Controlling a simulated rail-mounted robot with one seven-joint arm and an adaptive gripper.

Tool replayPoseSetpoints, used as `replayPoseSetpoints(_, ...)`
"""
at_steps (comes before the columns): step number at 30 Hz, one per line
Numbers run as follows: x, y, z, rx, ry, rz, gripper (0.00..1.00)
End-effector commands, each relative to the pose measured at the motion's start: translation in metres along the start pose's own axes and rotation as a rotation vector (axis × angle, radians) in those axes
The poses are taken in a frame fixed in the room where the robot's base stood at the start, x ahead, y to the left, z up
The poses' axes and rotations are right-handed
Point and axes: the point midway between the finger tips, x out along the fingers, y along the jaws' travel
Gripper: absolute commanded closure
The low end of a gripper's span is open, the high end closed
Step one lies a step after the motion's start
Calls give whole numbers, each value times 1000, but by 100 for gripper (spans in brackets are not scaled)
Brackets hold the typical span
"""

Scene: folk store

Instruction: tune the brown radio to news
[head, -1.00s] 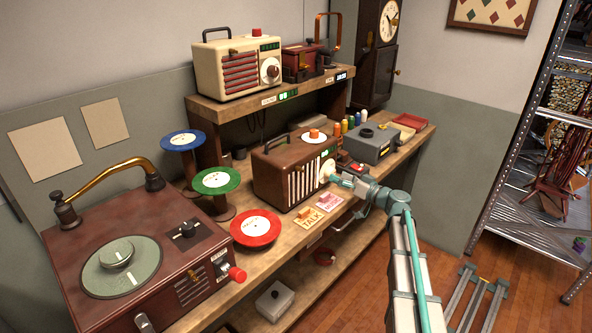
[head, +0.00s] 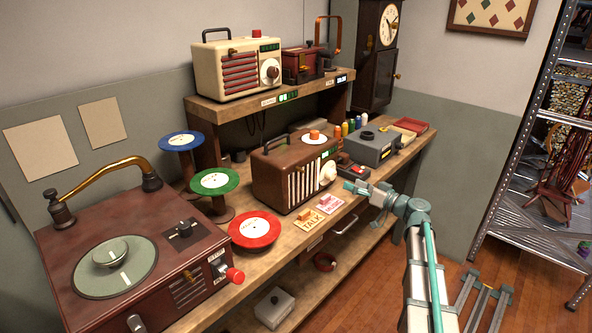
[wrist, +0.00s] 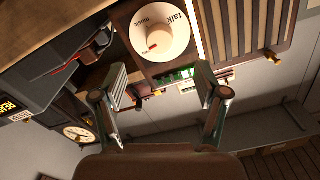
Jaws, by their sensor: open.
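The brown radio (head: 270,180) stands on the wooden bench, its slatted front facing right. Its cream dial (head: 328,174) is on the right of that front, below a small green display (head: 325,157). In the wrist view the dial (wrist: 160,30) appears upside down, with "talk" and "music" lettering and a short red mark near its lower edge there. My gripper (head: 349,187) is open and empty, apart from the dial and just to its right. The wrist view shows its two spread fingers (wrist: 160,88) with nothing between them. Display text is unreadable.
A TALK card (head: 309,221) and a pink card (head: 330,204) lie before the radio. A grey device (head: 372,147) stands behind my gripper. A cream radio (head: 238,68) is on the shelf above. A red disc (head: 254,231) stands left.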

Motion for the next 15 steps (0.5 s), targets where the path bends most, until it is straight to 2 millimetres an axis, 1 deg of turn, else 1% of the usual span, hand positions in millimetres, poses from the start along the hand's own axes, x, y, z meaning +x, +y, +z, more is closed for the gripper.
replayPoseSetpoints(2,0,0,0,0,0,0,27)
replayPoseSetpoints(3,0,0,0,0,0,0,31)
replayPoseSetpoints(7,-1,4,7,-4,2,1,31)
replayPoseSetpoints(10,-2,11,10,-20,10,2,31)
replayPoseSetpoints(15,-8,16,11,-101,20,5,31)
